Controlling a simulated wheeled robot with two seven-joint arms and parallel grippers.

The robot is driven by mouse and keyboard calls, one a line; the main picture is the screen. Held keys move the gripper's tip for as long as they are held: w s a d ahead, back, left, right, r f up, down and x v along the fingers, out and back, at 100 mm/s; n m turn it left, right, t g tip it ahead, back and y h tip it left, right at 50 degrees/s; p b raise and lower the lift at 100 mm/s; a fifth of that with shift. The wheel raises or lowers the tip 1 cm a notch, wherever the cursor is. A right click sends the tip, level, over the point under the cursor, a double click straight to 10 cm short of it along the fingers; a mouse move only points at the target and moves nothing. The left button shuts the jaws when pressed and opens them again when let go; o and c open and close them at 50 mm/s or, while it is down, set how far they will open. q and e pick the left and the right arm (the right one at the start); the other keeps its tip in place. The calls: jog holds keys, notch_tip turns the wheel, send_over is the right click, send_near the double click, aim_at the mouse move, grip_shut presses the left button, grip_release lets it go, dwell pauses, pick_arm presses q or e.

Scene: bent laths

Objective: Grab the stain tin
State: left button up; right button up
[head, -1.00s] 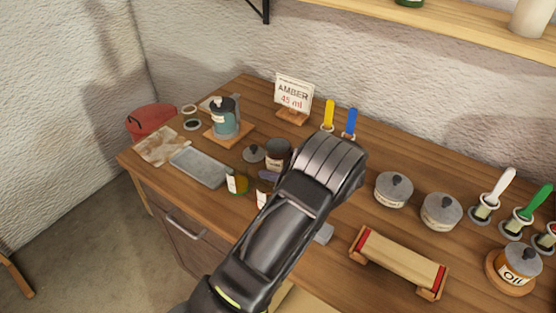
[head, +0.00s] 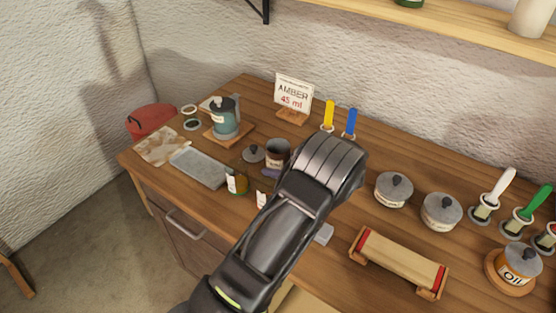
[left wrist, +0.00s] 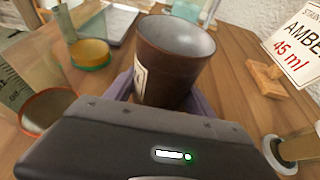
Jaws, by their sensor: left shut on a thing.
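The stain tin (head: 278,151) is a brown, open-topped tin with a pale label and a grey inside. It stands out large in the left wrist view (left wrist: 172,62). My left gripper (head: 270,174) has its purplish fingers closed on the tin, one on each side, low on its body. In the left wrist view the gripper (left wrist: 166,98) hides the tin's base, so I cannot tell whether it touches the bench. A grey lid (head: 254,153) with a dark knob lies left of the tin. My right gripper is out of view.
Labelled glass jars (head: 237,184) stand close in front of the tin. A card reading AMBER 45 ml (head: 293,92) stands behind it. A teal lidded pot (head: 223,118) and grey tray (head: 200,167) are left. Grey lidded pots (head: 394,189) and a wooden rack (head: 400,262) are right.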

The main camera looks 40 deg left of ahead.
aim_at(278, 139)
pick_arm(q)
jog(key=shift+r, duration=0.2)
dwell(0.3)
jog(key=shift+r+b, duration=0.75)
jog(key=shift+r, duration=4.05)
